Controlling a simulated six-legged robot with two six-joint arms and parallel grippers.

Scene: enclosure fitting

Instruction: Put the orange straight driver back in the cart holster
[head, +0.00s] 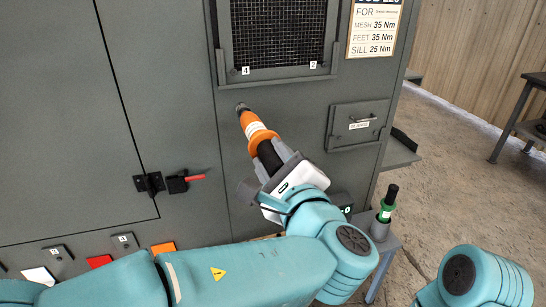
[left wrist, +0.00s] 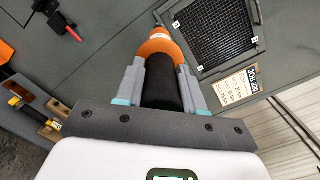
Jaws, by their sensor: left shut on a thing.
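The orange straight driver (head: 253,128) has a black grip and a dark tip. My left gripper (head: 271,158) is shut around its black grip and holds it up in front of the grey enclosure, tip pointing up and left, below the mesh window. Whether the tip touches the panel cannot be told. A green-banded tool (head: 386,205) stands upright in a grey holder (head: 379,230) on a small cart (head: 389,246) at right. Which holster is the driver's cannot be told.
The enclosure (head: 170,65) has a red-tipped latch (head: 178,183), a mesh window (head: 279,32) and a handled small door (head: 357,124). A torque notice (head: 376,28) hangs at upper right. My right arm shows at lower right. Open floor (head: 450,165) lies right of the enclosure.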

